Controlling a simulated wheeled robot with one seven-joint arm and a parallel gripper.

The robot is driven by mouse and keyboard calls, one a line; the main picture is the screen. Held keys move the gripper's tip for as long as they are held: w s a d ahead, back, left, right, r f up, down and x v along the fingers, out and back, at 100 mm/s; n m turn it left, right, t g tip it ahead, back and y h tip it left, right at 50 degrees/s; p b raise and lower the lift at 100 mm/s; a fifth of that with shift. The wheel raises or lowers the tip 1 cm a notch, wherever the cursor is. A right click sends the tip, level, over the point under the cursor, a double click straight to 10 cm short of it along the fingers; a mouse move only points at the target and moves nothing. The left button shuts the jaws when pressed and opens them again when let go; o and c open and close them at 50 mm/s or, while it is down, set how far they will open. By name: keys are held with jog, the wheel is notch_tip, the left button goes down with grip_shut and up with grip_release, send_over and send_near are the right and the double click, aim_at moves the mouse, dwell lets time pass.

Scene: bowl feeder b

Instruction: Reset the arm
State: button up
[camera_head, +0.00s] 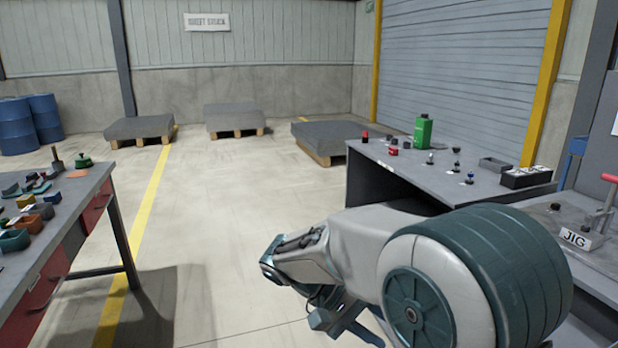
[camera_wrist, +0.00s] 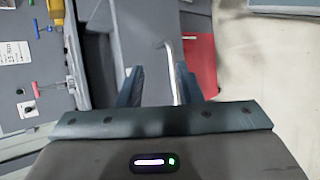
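My gripper (camera_head: 344,324) hangs low at the bottom middle of the head view, below my bent arm, over the floor in front of the right-hand bench. It is partly hidden by the arm and cut by the frame edge. In the wrist view my gripper (camera_wrist: 159,78) shows two blue-grey fingers spread apart. I see nothing held between them. Beyond them lie grey surfaces, a pale metal bar (camera_wrist: 169,62) and a red panel (camera_wrist: 199,66), none clearly touching the fingers.
A cluttered table (camera_head: 62,232) stands left. Pallets (camera_head: 236,119) and blue drums (camera_head: 45,117) are behind. The middle floor is clear.

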jog(key=s+d+r+t+y+p, duration=0.2)
jog(key=s+r+t+y+p, duration=0.3)
jog(key=s+r+y+p, duration=0.5)
notch_tip(320, 180, up, 4)
jog(key=p, duration=0.4)
jog(key=shift+d+f+m+y, duration=0.15)
jog(key=shift+f+m+y, duration=0.15)
jog(key=shift+m, duration=0.1)
